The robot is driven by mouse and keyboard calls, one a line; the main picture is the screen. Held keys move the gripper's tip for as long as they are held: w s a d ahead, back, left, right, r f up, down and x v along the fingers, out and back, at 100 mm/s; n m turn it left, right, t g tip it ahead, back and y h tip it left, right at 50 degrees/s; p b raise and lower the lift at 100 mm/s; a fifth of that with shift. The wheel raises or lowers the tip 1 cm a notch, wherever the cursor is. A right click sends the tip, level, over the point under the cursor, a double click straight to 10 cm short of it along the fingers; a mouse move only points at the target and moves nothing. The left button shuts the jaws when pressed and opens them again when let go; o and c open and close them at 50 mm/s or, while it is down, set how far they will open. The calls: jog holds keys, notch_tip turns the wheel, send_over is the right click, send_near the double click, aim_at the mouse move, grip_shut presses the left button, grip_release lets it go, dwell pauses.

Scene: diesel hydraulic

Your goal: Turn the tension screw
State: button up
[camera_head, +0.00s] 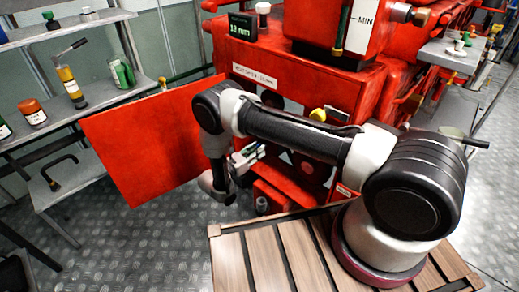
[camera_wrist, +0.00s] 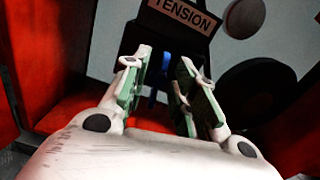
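In the wrist view a dark plate lettered TENSION (camera_wrist: 180,14) is at the top. Below it a narrow blue part (camera_wrist: 160,72), which may be the tension screw, shows between my fingers. My gripper (camera_wrist: 163,78) has green-padded fingers standing apart on either side of the blue part, with a gap visible around it. I cannot tell how deep the blue part sits between the pads. In the head view my gripper (camera_head: 252,156) is at the opening in the red machine (camera_head: 300,85); the arm hides the screw there.
A red panel (camera_head: 155,140) stands open left of my gripper. A display reading 13 mm (camera_head: 241,27) sits on top of the machine. In the wrist view, dark round parts (camera_wrist: 255,90) are at the right. A shelf (camera_head: 75,105) with bottles stands at the left.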

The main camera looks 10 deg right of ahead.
jog(key=shift+x, duration=1)
grip_shut()
